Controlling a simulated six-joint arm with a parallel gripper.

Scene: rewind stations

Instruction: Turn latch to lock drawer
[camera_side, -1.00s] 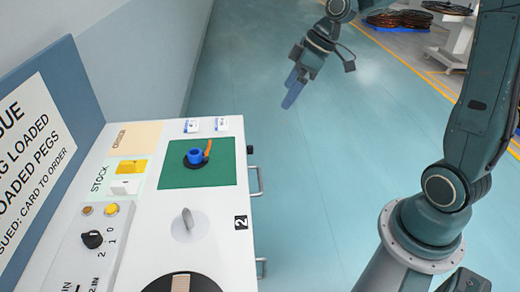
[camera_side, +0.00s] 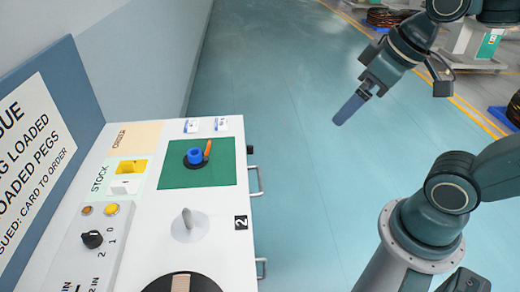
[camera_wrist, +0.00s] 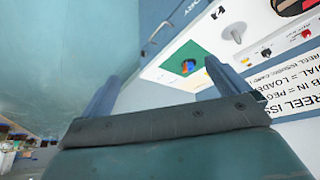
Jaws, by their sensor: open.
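The drawer cabinet (camera_side: 225,255) stands at the left in the side view. Two metal drawer handles, the upper one (camera_side: 260,181) and the lower one (camera_side: 263,268), stick out from its right-hand face. A small black piece (camera_side: 250,149) sits on that face above the upper handle; I cannot tell whether it is the latch. The drawer fronts are mostly hidden from the side view. My gripper (camera_side: 347,112) is open and empty over the floor, to the right of the cabinet and apart from it. A handle (camera_wrist: 158,32) also shows beyond the fingers in the wrist view.
The cabinet top carries a green mat (camera_side: 170,178) with a blue part (camera_side: 196,157) and an orange piece, a grey upright lever (camera_side: 187,218), a black selector knob (camera_side: 92,240) and a dark reel. The floor (camera_side: 310,200) between cabinet and arm is clear.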

